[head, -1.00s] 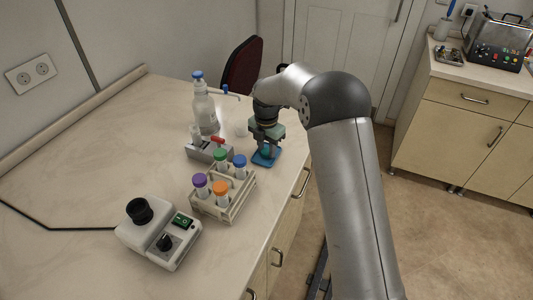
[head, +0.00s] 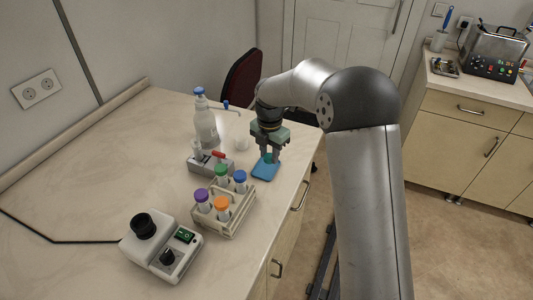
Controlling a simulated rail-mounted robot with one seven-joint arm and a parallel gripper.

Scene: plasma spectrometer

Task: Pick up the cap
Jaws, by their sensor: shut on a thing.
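A small teal cap (head: 268,158) shows between the fingers of my gripper (head: 269,157). The gripper points down and is shut on the cap. The fingers hide part of the cap. Below it, a flat blue pad (head: 263,173) lies on the bench near its right edge. The cap appears to be just above the pad; a small gap is hard to judge from here.
A rack (head: 239,220) holds several colour-capped tubes. Behind it stand a grey holder with a red part (head: 213,164), a wash bottle (head: 206,127) and a small white cup (head: 242,143). A white vortex mixer (head: 160,245) is front left. The bench's left side is clear.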

